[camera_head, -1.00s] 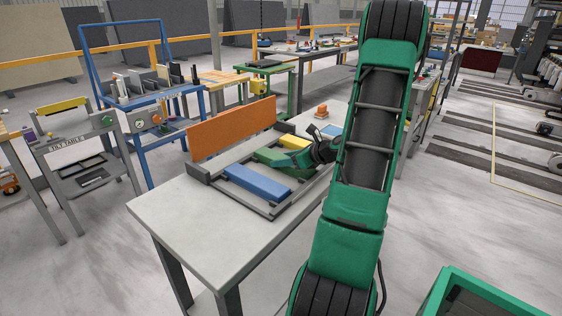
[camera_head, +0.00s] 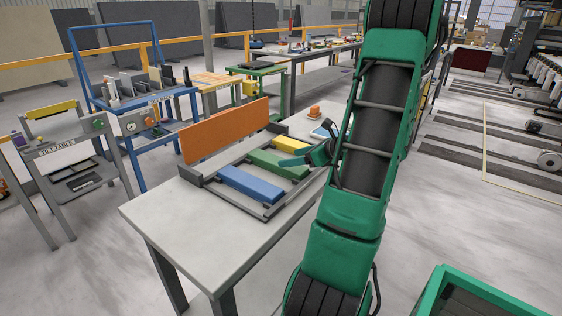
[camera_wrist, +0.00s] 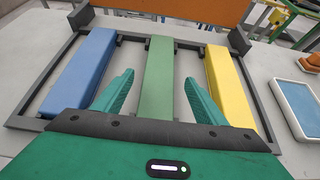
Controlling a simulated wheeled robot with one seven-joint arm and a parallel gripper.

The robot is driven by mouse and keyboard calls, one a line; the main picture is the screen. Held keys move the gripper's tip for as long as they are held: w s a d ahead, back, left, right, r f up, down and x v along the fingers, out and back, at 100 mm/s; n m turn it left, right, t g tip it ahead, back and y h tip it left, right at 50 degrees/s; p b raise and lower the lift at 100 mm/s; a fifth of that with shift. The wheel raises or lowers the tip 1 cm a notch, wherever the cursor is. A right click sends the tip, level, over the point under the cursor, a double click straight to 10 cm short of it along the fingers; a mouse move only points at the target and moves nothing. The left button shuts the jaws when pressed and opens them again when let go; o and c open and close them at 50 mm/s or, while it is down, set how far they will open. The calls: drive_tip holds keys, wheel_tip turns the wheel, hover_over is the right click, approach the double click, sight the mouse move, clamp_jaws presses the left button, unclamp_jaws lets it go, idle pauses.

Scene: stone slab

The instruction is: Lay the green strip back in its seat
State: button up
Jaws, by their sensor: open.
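The green strip (camera_wrist: 159,80) lies in the dark grey frame (camera_wrist: 136,37), between the blue strip (camera_wrist: 80,72) on the left and the yellow strip (camera_wrist: 230,85) on the right in the wrist view. It also shows in the head view (camera_head: 279,165). It looks parallel to its neighbours, with gaps on both sides. My gripper (camera_wrist: 160,95) is open, with one teal finger on each side of the green strip, apart from it. The near end of the strip is hidden behind my gripper's body. In the head view my gripper (camera_head: 300,160) is at the frame's right side.
An orange board (camera_head: 225,130) stands upright along the frame's back edge. A blue-topped tray (camera_wrist: 297,103) and an orange block (camera_wrist: 310,62) lie right of the frame. The table's front left (camera_head: 165,215) is clear.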

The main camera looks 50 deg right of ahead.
drive_tip(key=shift+v, duration=1.8)
